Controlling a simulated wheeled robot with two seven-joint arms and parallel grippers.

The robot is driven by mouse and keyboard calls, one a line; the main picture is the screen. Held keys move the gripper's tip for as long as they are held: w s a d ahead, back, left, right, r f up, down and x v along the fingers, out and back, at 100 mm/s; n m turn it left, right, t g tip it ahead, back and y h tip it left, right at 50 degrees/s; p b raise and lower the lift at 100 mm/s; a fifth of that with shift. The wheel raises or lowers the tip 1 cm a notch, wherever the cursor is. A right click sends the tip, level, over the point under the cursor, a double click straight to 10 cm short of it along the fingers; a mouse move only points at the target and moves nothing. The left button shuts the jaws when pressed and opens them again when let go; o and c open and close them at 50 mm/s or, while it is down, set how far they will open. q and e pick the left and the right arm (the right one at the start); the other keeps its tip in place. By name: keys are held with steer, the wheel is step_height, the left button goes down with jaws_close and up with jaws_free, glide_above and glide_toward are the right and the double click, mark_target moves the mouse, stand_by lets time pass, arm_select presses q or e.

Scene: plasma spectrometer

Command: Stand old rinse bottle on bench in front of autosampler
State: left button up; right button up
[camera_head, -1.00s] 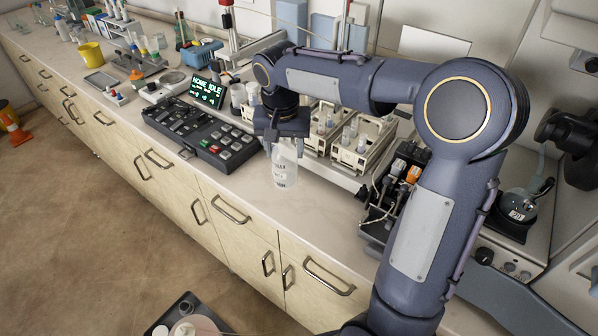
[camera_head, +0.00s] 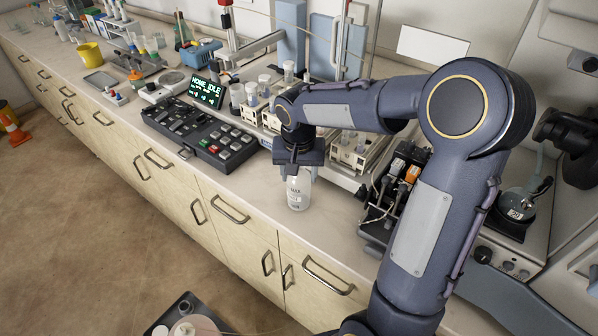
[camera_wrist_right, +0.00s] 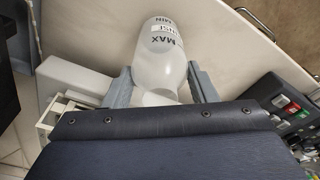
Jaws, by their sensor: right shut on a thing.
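The old rinse bottle (camera_head: 299,193), translucent white with dark MAX lettering, is upright at the bench front, before the autosampler racks (camera_head: 350,158). My right gripper (camera_head: 299,168) points down and is shut on the bottle's upper part. In the right wrist view the bottle (camera_wrist_right: 161,48) lies between the two grey fingers (camera_wrist_right: 160,78), its MAX and MIN labels showing. I cannot tell whether its base touches the bench (camera_head: 245,190). The gripper hides the bottle's top, and my right arm covers part of the autosampler. My left gripper is not in view.
A black keypad console (camera_head: 195,135) with a lit display stands left of the bottle. A pump block with tubing (camera_head: 395,195) stands to the right. Bare bench lies around the bottle toward the front edge. A dark tray (camera_head: 165,318) with pale items shows at the bottom.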

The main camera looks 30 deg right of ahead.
steer(key=o, duration=1.2)
step_height(320, 180, up, 11)
steer(key=s, duration=0.1)
steer(key=s+a+f+n+t+y, duration=0.1)
steer(key=s+a+f, duration=0.1)
steer(key=s, duration=0.5)
steer(key=s+a+f+n+t+y, duration=0.1)
steer(key=s+a+n+t+y, duration=0.1)
steer(key=s, duration=0.4)
steer(key=s+a+f+n+t+y, duration=0.1)
steer(key=s+a+f+n, duration=0.1)
steer(key=s+a, duration=0.2)
steer(key=shift+s+a+f+y, duration=0.1)
steer(key=shift+s+f+y, duration=0.1)
steer(key=shift+s, duration=0.75)
steer(key=shift+s+a+f+y, duration=0.1)
steer(key=shift+s+f, duration=0.05)
steer(key=shift+s, duration=0.75)
